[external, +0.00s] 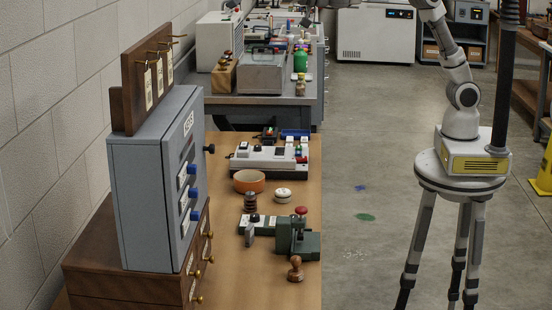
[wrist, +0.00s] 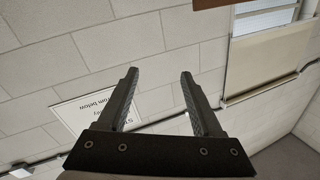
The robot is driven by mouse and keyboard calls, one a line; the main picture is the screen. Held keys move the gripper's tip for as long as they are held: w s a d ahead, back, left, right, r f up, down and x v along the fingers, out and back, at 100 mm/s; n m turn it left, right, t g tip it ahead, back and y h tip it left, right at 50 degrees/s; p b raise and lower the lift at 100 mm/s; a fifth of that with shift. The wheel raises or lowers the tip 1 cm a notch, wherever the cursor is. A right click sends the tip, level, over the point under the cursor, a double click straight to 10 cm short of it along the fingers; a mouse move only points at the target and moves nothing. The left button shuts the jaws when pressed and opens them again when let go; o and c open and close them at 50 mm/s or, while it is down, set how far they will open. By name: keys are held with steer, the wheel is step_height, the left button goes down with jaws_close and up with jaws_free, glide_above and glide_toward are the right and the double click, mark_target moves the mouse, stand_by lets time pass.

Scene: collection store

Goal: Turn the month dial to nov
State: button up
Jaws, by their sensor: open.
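My gripper (wrist: 159,74) is open in the wrist view, with nothing between its two dark fingers; it faces a pale block wall. In the external view my arm reaches left along the top edge, and I cannot make out the fingers there. No dial with readable month names shows in either view. On the wooden bench stand a green device with a red knob (external: 298,236), a small stacked dark piece (external: 250,202) and a small round cream piece (external: 283,195). I cannot tell whether any of these carries the month dial. My gripper is well away from them.
A grey cabinet (external: 150,195) with blue knobs stands on wooden drawers at the left. An orange bowl (external: 249,187), a white device (external: 262,158) and a wooden-handled stamp (external: 295,270) share the bench (external: 285,293). The floor (external: 370,270) right of it is mostly clear.

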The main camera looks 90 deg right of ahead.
steer(key=w+d+f+m+g+h, duration=0.1)
steer(key=w+d+f+m+h, duration=0.1)
steer(key=w+f+m+h, duration=0.5)
steer(key=m+g+y, duration=0.2)
steer(key=g, duration=1.5)
glide_above(255, 215)
step_height(255, 215, down, 43)
step_height(255, 215, down, 16)
steer(key=b, duration=0.8)
steer(key=shift+r+b, duration=0.1)
steer(key=shift+b, duration=0.2)
jaws_close()
